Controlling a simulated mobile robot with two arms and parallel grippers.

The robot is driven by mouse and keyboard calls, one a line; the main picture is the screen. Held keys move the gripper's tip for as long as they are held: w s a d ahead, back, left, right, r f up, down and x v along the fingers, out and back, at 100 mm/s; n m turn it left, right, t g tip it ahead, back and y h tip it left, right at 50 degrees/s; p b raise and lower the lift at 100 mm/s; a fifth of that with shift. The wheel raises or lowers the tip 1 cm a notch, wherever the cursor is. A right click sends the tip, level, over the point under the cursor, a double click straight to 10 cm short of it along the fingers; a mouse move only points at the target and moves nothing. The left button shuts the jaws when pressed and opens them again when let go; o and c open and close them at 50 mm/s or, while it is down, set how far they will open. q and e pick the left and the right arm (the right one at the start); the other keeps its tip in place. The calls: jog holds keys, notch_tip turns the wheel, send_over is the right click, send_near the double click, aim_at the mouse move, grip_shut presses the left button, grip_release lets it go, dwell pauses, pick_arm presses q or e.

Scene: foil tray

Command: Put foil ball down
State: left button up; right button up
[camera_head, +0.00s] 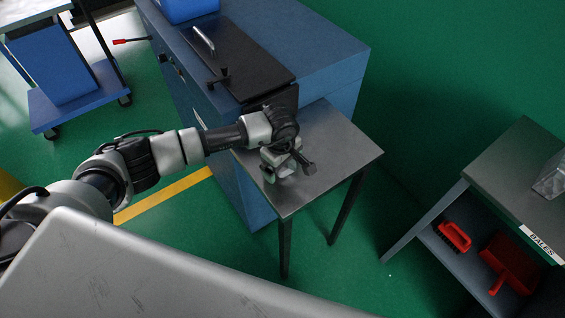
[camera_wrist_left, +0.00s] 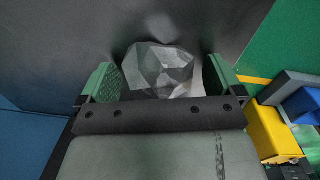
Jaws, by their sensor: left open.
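The foil ball (camera_wrist_left: 160,72) is a silver, faceted lump in the left wrist view, against the grey top of the small metal table (camera_head: 345,150). My left gripper (camera_head: 290,172) is open over this tabletop. Its two green-padded fingers stand on either side of the ball, very close to it, and the wrist view shows the ball between them (camera_wrist_left: 162,80). The ball seems to rest on the tabletop, but its underside is hidden. In the head view the gripper makes the ball hard to tell apart. My right gripper is not in view.
A blue cabinet (camera_head: 325,52) with a black lid (camera_head: 235,55) stands against the table's far left side. The table's right part is bare.

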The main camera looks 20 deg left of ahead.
pick_arm(q)
jog(key=c, duration=1)
jog(key=shift+c, duration=0.3)
jog(key=shift+r, duration=0.15)
